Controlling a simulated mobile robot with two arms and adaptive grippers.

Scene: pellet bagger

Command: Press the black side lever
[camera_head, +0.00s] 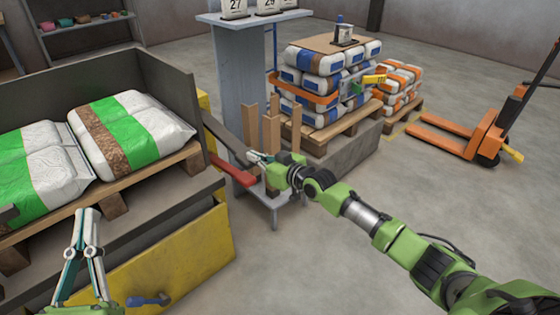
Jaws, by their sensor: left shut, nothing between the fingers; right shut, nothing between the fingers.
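A long dark bar (225,133), which looks like the black side lever, slopes from the bagger's side toward the grey post. A red lever (232,168) lies just below it. My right gripper (254,157) is shut and empty, its tips at or very near the dark bar's far end; I cannot tell whether they touch. My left gripper (87,214) is shut and empty, pointing up in front of the bags at the lower left, well away from the dark bar.
Green-and-white bags (128,128) lie on a wooden pallet (160,164) inside grey walls. A blue handle (149,300) sits on the yellow panel (185,262). Wooden posts (271,140) stand beside my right gripper. A loaded pallet and an orange pallet jack (480,135) stand behind.

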